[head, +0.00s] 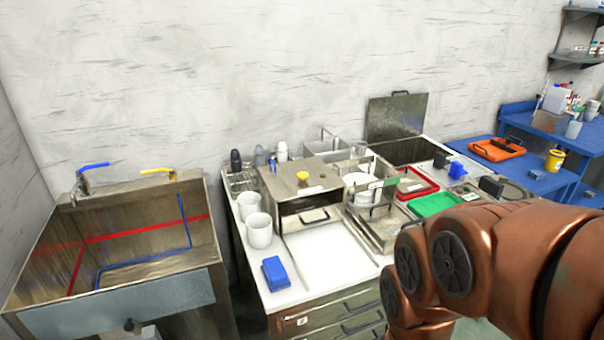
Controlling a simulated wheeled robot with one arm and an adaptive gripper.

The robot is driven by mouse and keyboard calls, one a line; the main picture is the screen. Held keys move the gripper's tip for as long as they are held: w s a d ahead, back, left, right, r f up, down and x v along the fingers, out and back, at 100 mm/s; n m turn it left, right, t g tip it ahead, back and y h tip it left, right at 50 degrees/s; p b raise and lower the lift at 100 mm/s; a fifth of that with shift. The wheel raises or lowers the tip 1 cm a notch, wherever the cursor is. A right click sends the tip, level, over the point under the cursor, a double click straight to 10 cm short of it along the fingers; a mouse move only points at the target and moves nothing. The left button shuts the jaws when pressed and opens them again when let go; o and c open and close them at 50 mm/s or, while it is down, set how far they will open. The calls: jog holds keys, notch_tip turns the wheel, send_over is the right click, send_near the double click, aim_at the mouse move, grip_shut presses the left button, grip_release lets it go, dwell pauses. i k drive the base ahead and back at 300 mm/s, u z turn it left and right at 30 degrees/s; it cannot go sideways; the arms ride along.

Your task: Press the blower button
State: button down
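A metal box (318,188) with an open slot in its front stands on the white counter, in the middle of the head view. A round yellow knob or button (303,176) sits on its top. I cannot tell whether this box is the blower, and no label is readable. My copper-coloured arm fills the lower right and hides part of the counter's right front. My gripper is outside the picture.
Two white mugs (259,231) and a blue block (275,273) stand left of a clear white counter area (335,262). Red (413,184) and green (433,204) trays lie to the right. A metal sink (150,232) is at left, a blue table (537,178) at right.

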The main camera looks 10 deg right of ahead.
aim_at(302, 175)
jog(key=z, duration=1.75)
jog(key=i, duration=1.45)
jog(key=u, duration=4.5)
